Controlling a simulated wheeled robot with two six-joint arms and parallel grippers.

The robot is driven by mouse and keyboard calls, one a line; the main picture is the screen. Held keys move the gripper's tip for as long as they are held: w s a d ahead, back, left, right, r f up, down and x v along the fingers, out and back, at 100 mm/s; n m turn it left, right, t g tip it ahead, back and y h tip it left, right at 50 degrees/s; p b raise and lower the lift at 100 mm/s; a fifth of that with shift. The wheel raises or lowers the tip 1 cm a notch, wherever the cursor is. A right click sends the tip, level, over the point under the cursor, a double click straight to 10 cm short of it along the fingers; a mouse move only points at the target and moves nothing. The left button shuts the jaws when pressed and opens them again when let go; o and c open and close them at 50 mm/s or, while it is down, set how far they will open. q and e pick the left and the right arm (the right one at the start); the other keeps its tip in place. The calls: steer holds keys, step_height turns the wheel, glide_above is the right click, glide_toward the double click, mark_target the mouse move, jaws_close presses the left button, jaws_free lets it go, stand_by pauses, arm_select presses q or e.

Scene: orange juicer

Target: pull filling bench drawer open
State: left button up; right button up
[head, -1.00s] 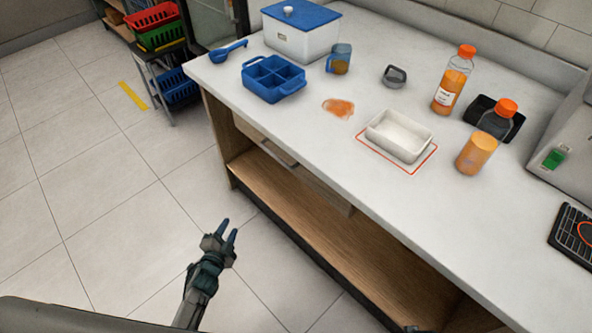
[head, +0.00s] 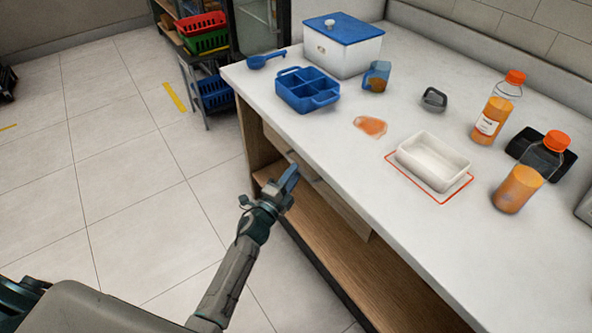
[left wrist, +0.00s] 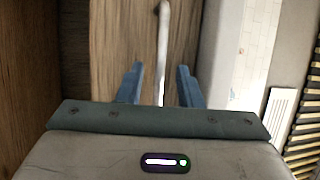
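The filling bench (head: 420,230) has a white top and a wooden body. Its drawer front (head: 345,208) sits under the top, above an open wooden shelf. My left gripper (head: 289,178) is at the drawer front, by the handle. In the left wrist view its two blue fingers (left wrist: 159,85) are apart, and the pale handle bar (left wrist: 163,45) runs lengthwise in the gap between them. No contact shows between fingers and bar. In the head view the gripper partly hides the handle. The drawer looks closed. My right gripper is not in view.
On the bench top stand a blue divided tray (head: 307,90), a lidded white box (head: 345,55), a white tray (head: 434,160), an orange spill (head: 370,126) and orange bottles (head: 497,105). Open tiled floor (head: 120,170) lies left of the bench.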

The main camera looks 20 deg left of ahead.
arm_select(q)
steer(key=shift+x, duration=0.9)
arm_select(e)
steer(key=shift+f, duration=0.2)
arm_select(q)
steer(key=shift+c, duration=0.4)
jaws_close()
